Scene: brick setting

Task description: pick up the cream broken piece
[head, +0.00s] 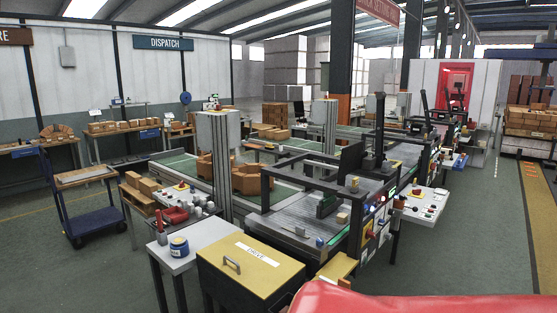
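A small cream piece (342,218) lies on the grey ribbed bed of the machine (290,222) in the middle of the head view, near the bed's right side. It looks like a small block; it is too small to tell whether it has a broken edge. A dark green upright block (327,205) stands just behind and left of it. Neither of my grippers shows in the head view.
A yellow-lidded bin (250,262) and a white table (196,240) with a blue tin (179,247) stand in front of the machine. A blue trolley (91,222) stands at left. Floor is open at right (480,230). A red surface covers the bottom right.

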